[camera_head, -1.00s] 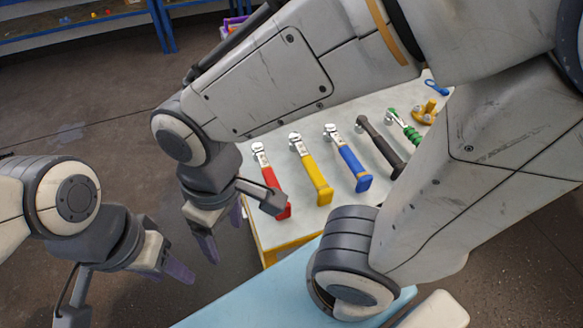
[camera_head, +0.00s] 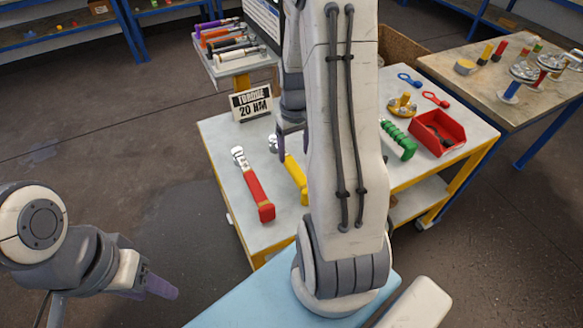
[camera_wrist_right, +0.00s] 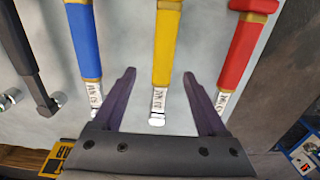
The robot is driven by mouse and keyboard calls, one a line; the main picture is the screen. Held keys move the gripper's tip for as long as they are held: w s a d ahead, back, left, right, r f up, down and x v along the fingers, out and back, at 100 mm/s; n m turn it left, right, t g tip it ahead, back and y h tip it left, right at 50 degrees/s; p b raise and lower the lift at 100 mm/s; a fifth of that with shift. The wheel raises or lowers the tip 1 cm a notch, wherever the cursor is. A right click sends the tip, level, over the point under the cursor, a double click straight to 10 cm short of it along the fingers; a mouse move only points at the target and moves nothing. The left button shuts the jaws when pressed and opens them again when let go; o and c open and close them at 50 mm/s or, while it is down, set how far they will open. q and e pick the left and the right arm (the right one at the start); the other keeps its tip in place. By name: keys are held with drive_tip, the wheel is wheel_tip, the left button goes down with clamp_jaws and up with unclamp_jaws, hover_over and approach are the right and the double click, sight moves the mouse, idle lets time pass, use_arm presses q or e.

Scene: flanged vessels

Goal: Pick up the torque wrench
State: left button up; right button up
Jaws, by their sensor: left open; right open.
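Several torque wrenches lie on the cart top. The red wrench (camera_head: 254,187) is in plain sight in the head view, and the yellow wrench (camera_head: 295,180) is partly behind my right arm. In the right wrist view, the yellow wrench (camera_wrist_right: 165,50) runs between the open fingers of my right gripper (camera_wrist_right: 158,82), with the blue wrench (camera_wrist_right: 84,40) to the left and the red one (camera_wrist_right: 243,52) to the right. Its head is near the gripper base; contact cannot be told. Labels are unreadable. My left gripper (camera_head: 135,285) is open and empty, left of the cart.
A sign reading "TORQUE 20 NM" (camera_head: 251,103) stands at the cart's back left. A red bin (camera_head: 438,133), a green-handled tool (camera_head: 398,140) and a yellow fitting (camera_head: 402,106) are on the cart's right. A dark-handled wrench (camera_wrist_right: 28,60) lies beside the blue one.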

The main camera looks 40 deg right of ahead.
sight(292, 164)
drive_tip(key=f, duration=0.8)
drive_tip(key=shift+w+a+f+p, duration=0.1)
drive_tip(key=shift+w+a+p, duration=0.1)
drive_tip(key=shift+p, duration=0.1)
clamp_jaws()
